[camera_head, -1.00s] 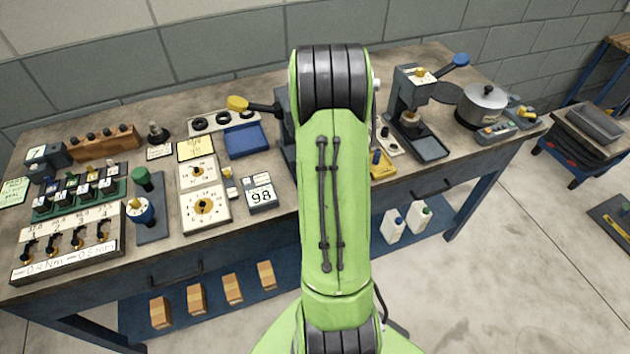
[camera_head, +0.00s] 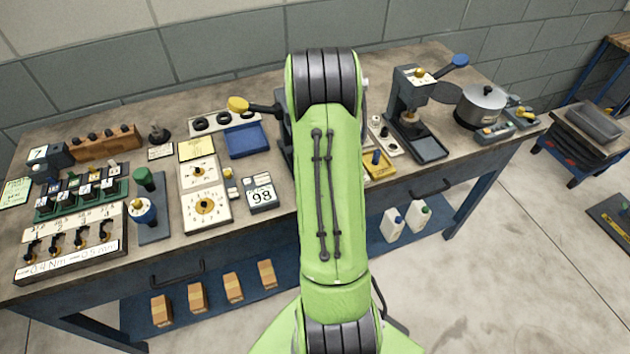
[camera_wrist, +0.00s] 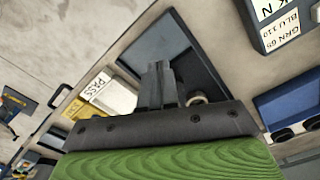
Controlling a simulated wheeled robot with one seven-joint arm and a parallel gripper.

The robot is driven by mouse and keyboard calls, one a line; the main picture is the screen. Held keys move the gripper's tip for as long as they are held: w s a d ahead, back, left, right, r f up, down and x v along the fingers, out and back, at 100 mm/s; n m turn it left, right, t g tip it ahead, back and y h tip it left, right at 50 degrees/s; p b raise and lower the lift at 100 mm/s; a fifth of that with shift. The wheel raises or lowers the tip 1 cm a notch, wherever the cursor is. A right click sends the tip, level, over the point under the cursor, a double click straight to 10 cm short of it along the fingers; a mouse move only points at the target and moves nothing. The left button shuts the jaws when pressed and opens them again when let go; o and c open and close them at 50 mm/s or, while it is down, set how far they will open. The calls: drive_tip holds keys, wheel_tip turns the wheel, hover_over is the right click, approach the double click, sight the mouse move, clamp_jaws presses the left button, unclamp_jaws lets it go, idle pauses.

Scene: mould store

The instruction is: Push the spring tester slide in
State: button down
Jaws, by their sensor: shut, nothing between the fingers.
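My gripper (camera_wrist: 160,70) is shut and empty in the wrist view, its fingertips over a dark, flat, framed plate (camera_wrist: 191,54). I cannot tell whether they touch it. A small pale ring-shaped part (camera_wrist: 197,99) shows just right of the fingers. A dark block with a white label reading "GRN 65 BLU 110" (camera_wrist: 285,28) stands at upper right. No part is clearly marked as the spring tester slide, and how far in it sits cannot be told. In the head view my green arm hides the gripper and most of a dark machine with a yellow-ended lever (camera_head: 240,104).
A white "PASS" piece (camera_wrist: 113,93) and a yellow one (camera_wrist: 77,108) lie left of the gripper. A blue box (camera_wrist: 290,103) is at right. A press with a blue lever (camera_head: 403,104) and a pot (camera_head: 481,106) stand right on the bench. A blue tray (camera_head: 246,141) lies left.

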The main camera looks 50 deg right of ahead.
drive_tip(key=shift+w+d, duration=0.2)
drive_tip(key=shift+w, duration=0.2)
drive_tip(key=shift+w+d+p, duration=0.3)
drive_tip(key=shift+w+d, duration=0.05)
drive_tip(key=shift+w, duration=0.2)
drive_tip(key=shift+w+d+p, duration=0.25)
drive_tip(key=shift+w+d, duration=0.05)
drive_tip(key=shift+w, duration=0.2)
drive_tip(key=shift+s+a+r, duration=0.35)
drive_tip(key=shift+s+r, duration=0.15)
drive_tip(key=shift+s, duration=0.05)
drive_tip(key=shift+s+a+r, duration=0.3)
drive_tip(key=shift+s+r, duration=0.2)
drive_tip(key=shift+s, duration=0.05)
wheel_tip(320, 180, up, 7)
drive_tip(key=s+a+p, duration=0.1)
drive_tip(key=s+p, duration=0.1)
drive_tip(key=p, duration=0.2)
drive_tip(key=shift+s+a+p, duration=0.3)
